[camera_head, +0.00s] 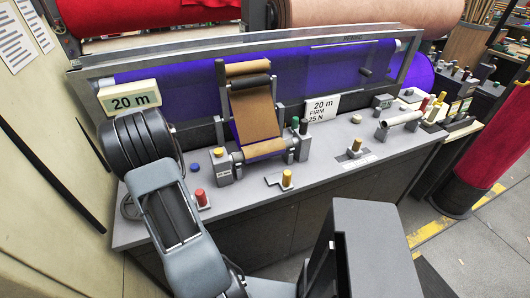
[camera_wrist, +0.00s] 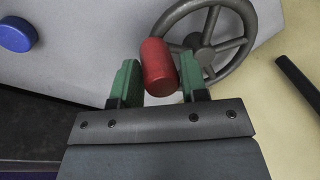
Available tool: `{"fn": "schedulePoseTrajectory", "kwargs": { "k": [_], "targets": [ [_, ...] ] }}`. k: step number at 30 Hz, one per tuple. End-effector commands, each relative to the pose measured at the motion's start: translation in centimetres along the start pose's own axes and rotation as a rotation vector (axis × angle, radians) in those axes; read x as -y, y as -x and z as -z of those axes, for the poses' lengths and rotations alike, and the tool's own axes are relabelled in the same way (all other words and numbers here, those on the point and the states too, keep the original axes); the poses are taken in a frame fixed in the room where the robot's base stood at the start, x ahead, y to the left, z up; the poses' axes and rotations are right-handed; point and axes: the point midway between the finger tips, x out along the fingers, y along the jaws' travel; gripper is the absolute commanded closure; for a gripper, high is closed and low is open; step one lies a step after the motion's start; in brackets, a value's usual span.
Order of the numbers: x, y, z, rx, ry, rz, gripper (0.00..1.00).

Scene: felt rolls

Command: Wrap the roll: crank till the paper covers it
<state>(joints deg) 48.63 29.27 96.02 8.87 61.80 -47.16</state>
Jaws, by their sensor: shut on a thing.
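In the wrist view my gripper (camera_wrist: 158,82) has its green fingers shut on the red crank handle (camera_wrist: 157,65), which stands at the rim of a grey spoked handwheel (camera_wrist: 205,50). In the head view my arm hides the gripper and most of the wheel. Brown paper (camera_head: 257,112) comes down from an upper roller with a black sleeve (camera_head: 250,80) to a small roll (camera_head: 264,148) low between two grey supports. Purple felt shows along the roll's lower edge and beside the paper. How far the paper goes around the roll cannot be told.
Signs read "20 m" (camera_head: 130,98) and "20 m FIRM 25 N" (camera_head: 321,107). Purple felt (camera_head: 190,90) spans the back. A pale wall (camera_head: 45,130) is close at left.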

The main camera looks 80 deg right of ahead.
Motion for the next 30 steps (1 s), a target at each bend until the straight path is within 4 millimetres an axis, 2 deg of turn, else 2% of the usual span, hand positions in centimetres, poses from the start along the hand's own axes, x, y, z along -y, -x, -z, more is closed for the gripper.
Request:
{"fn": "schedulePoseTrajectory", "kwargs": {
  "k": [3, 7, 25, 26, 30],
  "targets": [
    [0.8, -0.4, -1.5, 0.003, -0.001, 0.0, 0.76],
    [1.9, -0.5, -2.4, 0.005, 0.001, 0.001, 0.76],
    [2.0, -0.5, -2.4, 0.005, 0.0, 0.003, 0.75],
    [2.0, -0.5, -2.4, 0.005, 0.0, 0.003, 0.57],
    [2.0, -0.5, -2.4, 0.004, 0.0, 0.002, 0.44]
  ]
}}
